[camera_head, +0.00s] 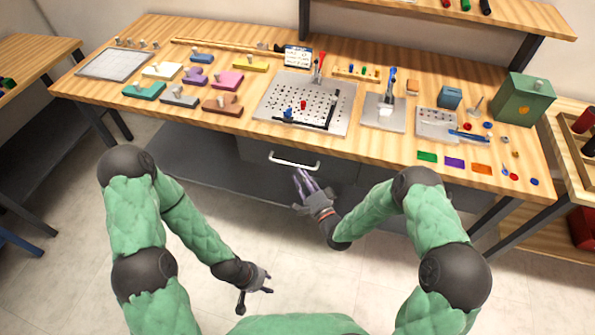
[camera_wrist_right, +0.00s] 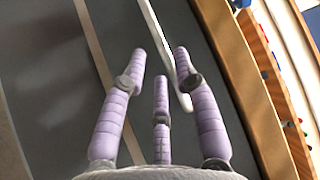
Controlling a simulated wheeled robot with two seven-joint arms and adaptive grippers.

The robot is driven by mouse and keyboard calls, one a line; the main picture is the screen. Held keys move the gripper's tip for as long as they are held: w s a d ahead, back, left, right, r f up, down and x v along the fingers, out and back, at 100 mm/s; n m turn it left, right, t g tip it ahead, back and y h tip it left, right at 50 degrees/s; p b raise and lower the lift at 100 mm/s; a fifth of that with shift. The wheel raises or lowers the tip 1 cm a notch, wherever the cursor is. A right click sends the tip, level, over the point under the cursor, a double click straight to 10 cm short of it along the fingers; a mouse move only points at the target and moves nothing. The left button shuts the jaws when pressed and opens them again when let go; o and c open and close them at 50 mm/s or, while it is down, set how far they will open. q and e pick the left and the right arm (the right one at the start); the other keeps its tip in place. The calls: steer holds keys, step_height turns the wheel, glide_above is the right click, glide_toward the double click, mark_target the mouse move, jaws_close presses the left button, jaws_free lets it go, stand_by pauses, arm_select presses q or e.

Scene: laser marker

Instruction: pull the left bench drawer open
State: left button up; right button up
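The grey drawer front (camera_head: 255,150) sits under the bench top, with a white bar handle (camera_head: 294,163) across it. The drawer looks closed. My right gripper (camera_head: 303,176) is just below and in front of the handle. In the right wrist view, the purple fingers of my right gripper (camera_wrist_right: 160,62) are spread apart, and the white handle (camera_wrist_right: 158,30) runs between the left and right fingertips, close to the right one. I cannot tell whether they touch. My left gripper (camera_head: 262,283) hangs low over the floor, away from the bench; its fingers are small in view.
The wooden bench top (camera_head: 215,133) overhangs the drawer and carries a perforated plate (camera_head: 270,115), coloured blocks and a green box (camera_head: 521,100). A dark lower shelf (camera_head: 190,165) lies beneath. The floor in front of the bench is clear.

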arm_select(q)
steer(key=shift+f+b, duration=0.4)
steer(key=shift+f, duration=0.15)
arm_select(e)
steer(key=shift+x, duration=1.95)
steer(key=shift+c, duration=0.3)
jaws_close()
steer(key=shift+s, duration=0.2)
